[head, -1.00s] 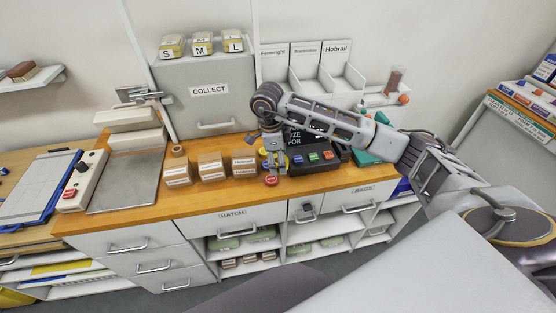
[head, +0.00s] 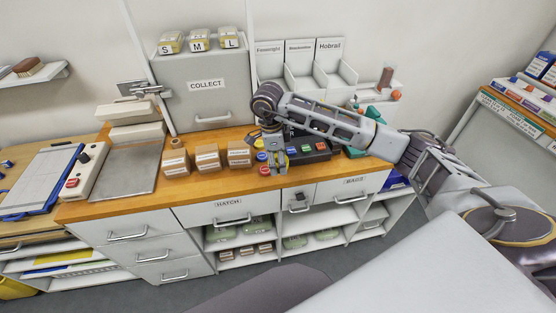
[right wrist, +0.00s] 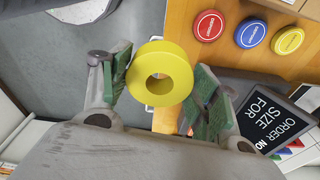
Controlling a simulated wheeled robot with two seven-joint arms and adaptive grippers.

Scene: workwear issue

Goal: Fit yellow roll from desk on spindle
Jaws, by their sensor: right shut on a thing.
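My right gripper (right wrist: 160,88) is shut on the yellow roll (right wrist: 149,58), a thick ring with a round hole through its middle. The green-padded fingers hold it from both sides, clear of the desk, over the desk's front edge. In the head view my right gripper (head: 272,165) hangs by the front of the wooden desk (head: 215,186), just right of the coloured discs; the roll is not clear there. I cannot pick out the spindle with certainty. A white unit (head: 84,172) with a dark knob and red button stands at the desk's left. My left gripper is not in view.
A red disc (right wrist: 209,25), blue disc (right wrist: 251,33) and yellow disc (right wrist: 287,41) lie on the desk beside a black order panel (right wrist: 272,120). Several brown boxes (head: 207,159) stand left of my gripper. A grey plate (head: 130,170) lies beyond them.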

